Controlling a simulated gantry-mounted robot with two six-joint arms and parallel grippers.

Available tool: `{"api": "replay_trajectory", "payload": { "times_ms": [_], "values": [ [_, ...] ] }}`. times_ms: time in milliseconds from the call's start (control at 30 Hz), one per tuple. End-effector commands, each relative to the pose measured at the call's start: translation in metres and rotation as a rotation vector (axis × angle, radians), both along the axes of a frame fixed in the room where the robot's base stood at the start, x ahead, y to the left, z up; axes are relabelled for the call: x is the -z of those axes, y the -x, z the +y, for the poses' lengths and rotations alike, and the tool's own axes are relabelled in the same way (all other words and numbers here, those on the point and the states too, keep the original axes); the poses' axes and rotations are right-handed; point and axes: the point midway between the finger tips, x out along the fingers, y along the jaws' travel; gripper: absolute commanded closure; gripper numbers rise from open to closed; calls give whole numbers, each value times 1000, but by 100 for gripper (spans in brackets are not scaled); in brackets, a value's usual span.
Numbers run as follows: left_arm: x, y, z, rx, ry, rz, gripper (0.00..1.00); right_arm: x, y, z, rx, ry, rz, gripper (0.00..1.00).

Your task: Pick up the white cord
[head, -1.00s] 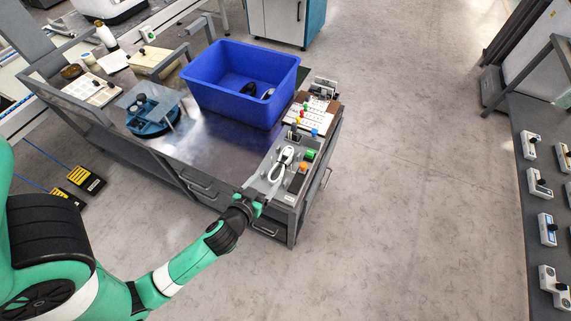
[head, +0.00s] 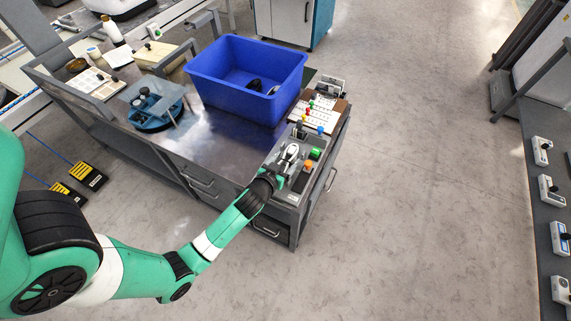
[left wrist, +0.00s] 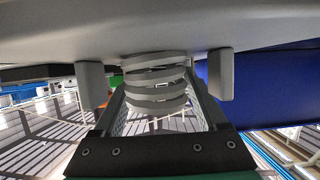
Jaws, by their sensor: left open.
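The white cord (head: 291,151) lies on the grey control panel at the near right corner of the metal workbench. In the left wrist view it shows as a stack of pale coils (left wrist: 155,88). My left gripper (head: 284,160) is at the cord in the head view and partly covers it. In the left wrist view the left gripper (left wrist: 158,92) is open, with the coils between its fingers. I cannot tell whether the fingers touch the cord. My right gripper is not in view.
Green (head: 315,154) and orange (head: 308,166) buttons sit just right of the cord. A large blue bin (head: 215,88) stands behind it on the bench (head: 205,150). A board with small coloured parts (head: 312,117) lies beyond the panel. Open floor lies to the right.

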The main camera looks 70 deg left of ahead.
Motion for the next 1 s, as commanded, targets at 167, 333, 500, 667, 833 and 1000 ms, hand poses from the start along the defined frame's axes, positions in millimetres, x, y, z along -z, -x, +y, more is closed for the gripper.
{"api": "replay_trajectory", "payload": {
  "times_ms": [167, 333, 500, 667, 833, 1000],
  "values": [
    [-1, 0, 0, 0, 0, 0, 34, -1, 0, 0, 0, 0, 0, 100],
    [-1, 0, -1, 0, 0, 0, 65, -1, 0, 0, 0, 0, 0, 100],
    [-1, 0, -1, 0, 0, 0, 95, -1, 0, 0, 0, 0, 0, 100],
    [-1, 0, -1, 0, 0, 0, 100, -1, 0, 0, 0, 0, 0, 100],
    [-1, 0, -1, 1, 0, -1, 100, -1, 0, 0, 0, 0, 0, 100],
    [-7, 0, -1, 1, -1, -2, 100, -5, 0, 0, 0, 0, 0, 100]
  ]
}}
